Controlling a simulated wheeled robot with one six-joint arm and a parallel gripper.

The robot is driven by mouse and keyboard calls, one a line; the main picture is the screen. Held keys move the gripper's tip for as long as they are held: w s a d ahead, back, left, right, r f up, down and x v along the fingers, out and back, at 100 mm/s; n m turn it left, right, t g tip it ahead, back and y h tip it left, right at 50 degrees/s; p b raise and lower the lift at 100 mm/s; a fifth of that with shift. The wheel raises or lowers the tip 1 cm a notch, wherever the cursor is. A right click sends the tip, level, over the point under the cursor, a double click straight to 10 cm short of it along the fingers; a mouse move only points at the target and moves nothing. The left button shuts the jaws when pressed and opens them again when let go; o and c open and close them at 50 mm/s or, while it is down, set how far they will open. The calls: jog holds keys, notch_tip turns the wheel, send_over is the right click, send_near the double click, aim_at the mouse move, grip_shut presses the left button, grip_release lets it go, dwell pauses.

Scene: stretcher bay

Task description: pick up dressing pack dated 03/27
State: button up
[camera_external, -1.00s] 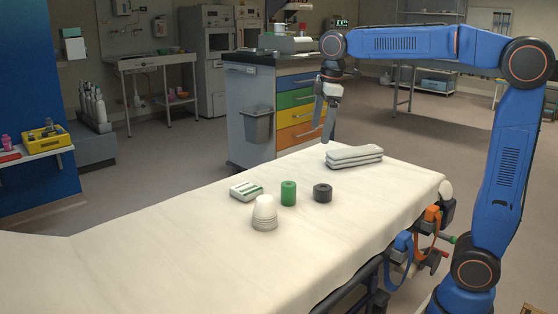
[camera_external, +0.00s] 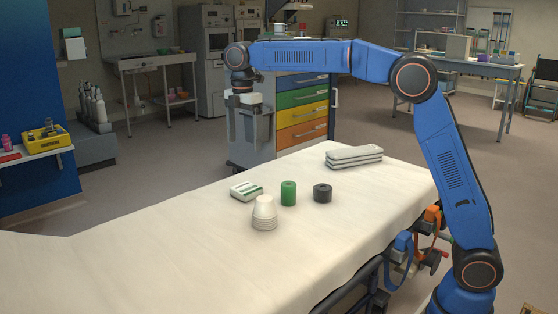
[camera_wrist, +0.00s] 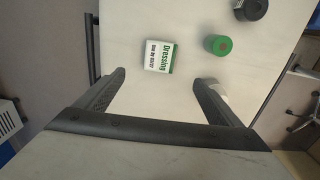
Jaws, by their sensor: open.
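A white and green dressing pack (camera_external: 246,191) lies on the white-covered stretcher (camera_external: 160,255). In the wrist view the pack (camera_wrist: 159,56) shows the word "Dressing" and a smaller printed line that I cannot read surely. My gripper (camera_external: 250,138) is open and empty, pointing down, high above the pack in the external view. In the wrist view the pack lies beyond my fingertips (camera_wrist: 160,78), in line with the gap between them and apart from both.
Near the pack stand a stack of white cups (camera_external: 264,213), a green roll (camera_external: 289,193) and a black roll (camera_external: 322,193). Folded grey cloths (camera_external: 354,157) lie at the stretcher's right end. A drawer cart (camera_external: 301,111) stands behind. The stretcher's left part is clear.

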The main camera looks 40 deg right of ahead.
aim_at(246, 187)
notch_tip(246, 187, down, 17)
jog(key=shift+r, duration=0.1)
dwell(0.7)
jog(key=shift+c, duration=0.3)
jog(key=c, duration=1.1)
